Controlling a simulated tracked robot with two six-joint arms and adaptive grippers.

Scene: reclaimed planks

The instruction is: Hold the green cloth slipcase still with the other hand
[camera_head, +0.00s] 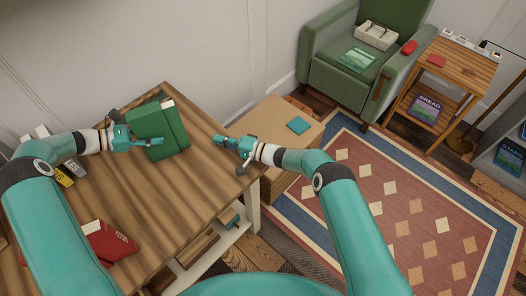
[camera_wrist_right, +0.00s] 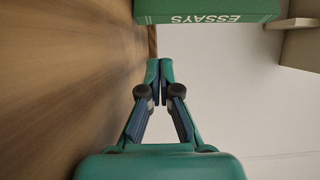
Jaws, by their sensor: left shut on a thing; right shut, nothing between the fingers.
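The green cloth slipcase (camera_head: 152,117) stands on the wooden table near its back edge, with a pale strip showing at its top right corner. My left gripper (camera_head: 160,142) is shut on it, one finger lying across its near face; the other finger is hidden. My right gripper (camera_head: 216,139) is shut and empty, to the right of the slipcase and apart from it, near the table's right edge. In the right wrist view its fingertips (camera_wrist_right: 160,64) are together, and a green surface lettered "ESSAYS" (camera_wrist_right: 210,10) lies beyond them at the top.
The wooden table (camera_head: 170,205) has free room between the slipcase and a red book (camera_head: 112,241) at the front. Small yellow and dark items (camera_head: 66,177) lie by my left arm. A low wooden box (camera_head: 273,130) with a teal item (camera_head: 299,125) stands beyond the table.

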